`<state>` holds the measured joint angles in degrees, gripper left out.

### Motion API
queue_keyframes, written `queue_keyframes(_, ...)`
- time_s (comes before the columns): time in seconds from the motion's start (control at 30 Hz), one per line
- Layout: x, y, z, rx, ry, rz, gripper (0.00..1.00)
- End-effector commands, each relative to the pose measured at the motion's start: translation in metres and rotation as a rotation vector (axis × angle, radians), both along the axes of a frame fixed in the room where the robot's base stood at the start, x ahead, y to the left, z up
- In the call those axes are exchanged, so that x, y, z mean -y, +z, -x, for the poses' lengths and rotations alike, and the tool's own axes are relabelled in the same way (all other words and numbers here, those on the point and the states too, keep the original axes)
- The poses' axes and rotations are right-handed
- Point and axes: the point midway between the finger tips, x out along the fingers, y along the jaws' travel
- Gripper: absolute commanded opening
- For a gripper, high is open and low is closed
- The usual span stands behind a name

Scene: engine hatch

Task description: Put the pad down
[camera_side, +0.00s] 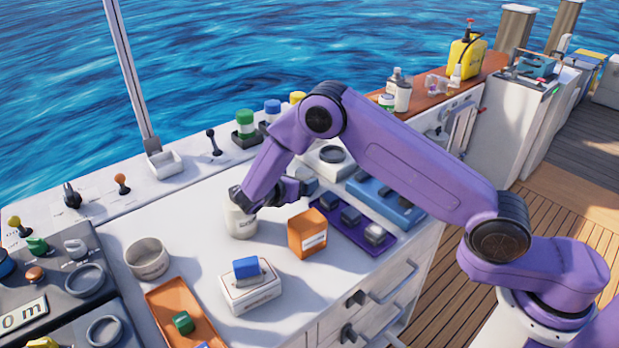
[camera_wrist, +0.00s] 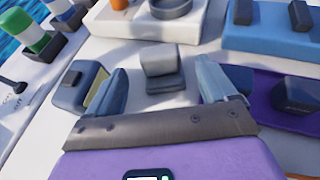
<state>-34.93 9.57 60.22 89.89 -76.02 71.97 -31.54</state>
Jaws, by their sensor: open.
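My gripper (camera_side: 291,191) is low over the white counter, pointing right, beside the purple tray (camera_side: 352,228). In the wrist view my gripper (camera_wrist: 160,85) has its two fingers wide apart. A small pale grey block on a dark base (camera_wrist: 163,70) stands on the counter ahead, between the fingers in the picture; nothing appears gripped. A dark block with a yellowish face (camera_wrist: 78,84) lies beside the left finger. The purple tray carries several small dark and grey blocks. I cannot tell which block is the pad.
An orange box (camera_side: 307,233) stands near my gripper, and a white pot (camera_side: 240,222) is under my wrist. A blue block (camera_side: 246,267) sits on a white box. A blue tray (camera_side: 385,200) and a white box with a ring (camera_side: 328,158) are behind.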

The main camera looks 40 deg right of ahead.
Motion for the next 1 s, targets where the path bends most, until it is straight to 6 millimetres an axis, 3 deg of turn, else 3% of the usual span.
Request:
queue_keyframes(0.33, -0.004, 0.006, 0.003, 0.008, -0.009, -0.019, 0.85)
queue_keyframes(0.53, -0.012, 0.029, 0.018, 0.054, -0.056, -0.136, 0.85)
queue_keyframes(0.77, -0.018, 0.060, 0.058, 0.113, -0.148, -0.341, 0.85)
queue_keyframes(1.0, -0.018, 0.085, 0.115, 0.151, -0.251, -0.558, 0.85)
